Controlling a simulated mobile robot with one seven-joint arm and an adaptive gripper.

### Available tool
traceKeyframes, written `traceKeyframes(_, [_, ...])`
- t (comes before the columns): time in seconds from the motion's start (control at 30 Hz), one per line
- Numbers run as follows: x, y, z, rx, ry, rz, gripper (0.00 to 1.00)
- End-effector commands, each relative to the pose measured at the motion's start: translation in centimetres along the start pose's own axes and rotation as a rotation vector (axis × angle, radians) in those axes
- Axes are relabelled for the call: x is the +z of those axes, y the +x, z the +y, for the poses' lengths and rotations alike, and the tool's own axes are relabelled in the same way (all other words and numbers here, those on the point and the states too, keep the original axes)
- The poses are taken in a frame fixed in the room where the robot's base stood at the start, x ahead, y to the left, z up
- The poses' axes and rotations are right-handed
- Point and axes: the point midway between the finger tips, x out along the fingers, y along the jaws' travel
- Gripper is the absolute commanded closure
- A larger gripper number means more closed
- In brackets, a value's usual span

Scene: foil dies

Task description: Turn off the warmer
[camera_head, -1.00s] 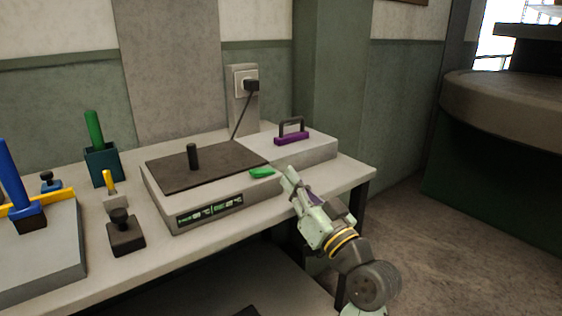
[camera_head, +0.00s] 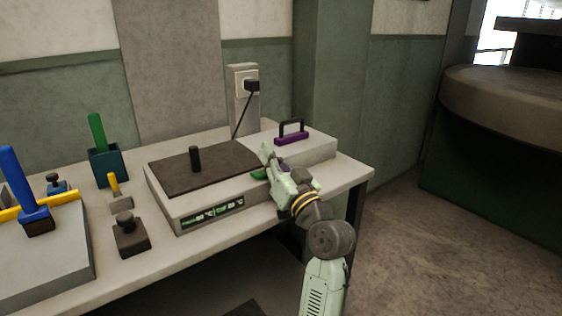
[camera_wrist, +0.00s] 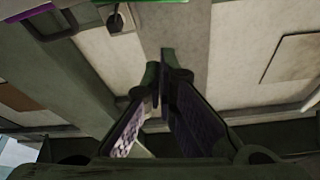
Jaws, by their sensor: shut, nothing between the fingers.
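The warmer (camera_head: 168,207) is a grey box on the table with a dark top plate (camera_head: 215,166) and a green-lit display (camera_head: 212,213) on its front.
A dark peg (camera_head: 195,158) stands on the plate. A purple-based handle (camera_head: 291,133) sits on the grey block behind. A plug with a cord (camera_head: 251,85) is in the wall outlet. Stamps and a green-handled tool in a holder (camera_head: 107,165) stand left. The floor at right is clear.

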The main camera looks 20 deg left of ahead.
Motion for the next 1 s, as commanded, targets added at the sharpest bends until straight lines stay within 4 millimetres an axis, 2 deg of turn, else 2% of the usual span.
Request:
traceKeyframes(0.03, [1.4,-0.6,0.2,0.005,0.007,-0.009,1.0])
traceKeyframes(0.23, [3.1,-1.3,0.2,0.004,0.003,-0.005,1.0])
traceKeyframes(0.73, [3.8,-1.6,0.2,0.001,-0.006,-0.003,1.0])
traceKeyframes(0.97, [5.0,-2.1,0.2,-0.031,-0.098,-0.001,1.0])
traceKeyframes(1.0, [4.5,-1.9,0.0,-0.034,-0.103,-0.004,1.0])
